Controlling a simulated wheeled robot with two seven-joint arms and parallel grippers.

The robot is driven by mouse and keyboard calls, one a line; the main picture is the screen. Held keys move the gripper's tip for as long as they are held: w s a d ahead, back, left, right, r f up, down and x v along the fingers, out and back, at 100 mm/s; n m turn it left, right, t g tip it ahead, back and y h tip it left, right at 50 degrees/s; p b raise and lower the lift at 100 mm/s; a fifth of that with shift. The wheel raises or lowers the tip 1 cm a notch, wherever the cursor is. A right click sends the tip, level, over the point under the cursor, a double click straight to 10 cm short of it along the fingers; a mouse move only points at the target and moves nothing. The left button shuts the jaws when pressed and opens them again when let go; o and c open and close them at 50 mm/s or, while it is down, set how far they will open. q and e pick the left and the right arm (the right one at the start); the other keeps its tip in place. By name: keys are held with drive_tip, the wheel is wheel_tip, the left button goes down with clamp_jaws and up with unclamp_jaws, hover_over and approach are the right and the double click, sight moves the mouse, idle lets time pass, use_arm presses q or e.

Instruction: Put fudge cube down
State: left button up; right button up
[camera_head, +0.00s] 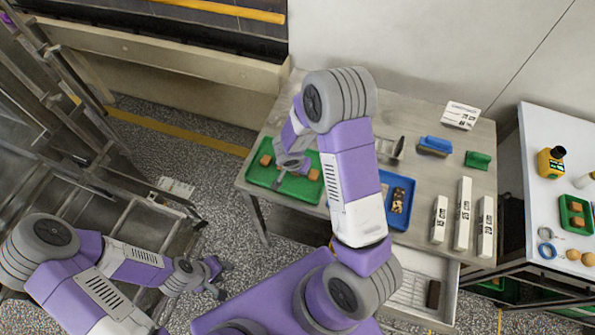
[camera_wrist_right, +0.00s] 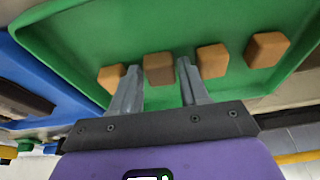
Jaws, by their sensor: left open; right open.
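Several brown fudge cubes lie in a row in a green tray (camera_head: 259,178); a left cube (camera_head: 266,160) and a right cube (camera_head: 314,174) show in the head view. My right gripper (camera_head: 290,178) is open over this tray. In the right wrist view, one fudge cube (camera_wrist_right: 159,69) sits between its two parted fingers, apparently resting on the green tray (camera_wrist_right: 85,40). Other cubes lie on both sides, including one (camera_wrist_right: 212,60) close to the right finger. My left gripper (camera_head: 223,281) is open and empty, away from the table at the lower left.
A blue tray (camera_head: 409,207) with dark pieces stands right of the green tray. White labelled blocks (camera_head: 463,213), a blue-handled brush (camera_head: 434,145) and a green one (camera_head: 478,160) are further right. An open drawer (camera_head: 420,271) juts from the table front. Metal racks stand left.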

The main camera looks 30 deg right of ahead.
drive_tip(key=c, duration=0.6)
drive_tip(key=shift+r, duration=0.1)
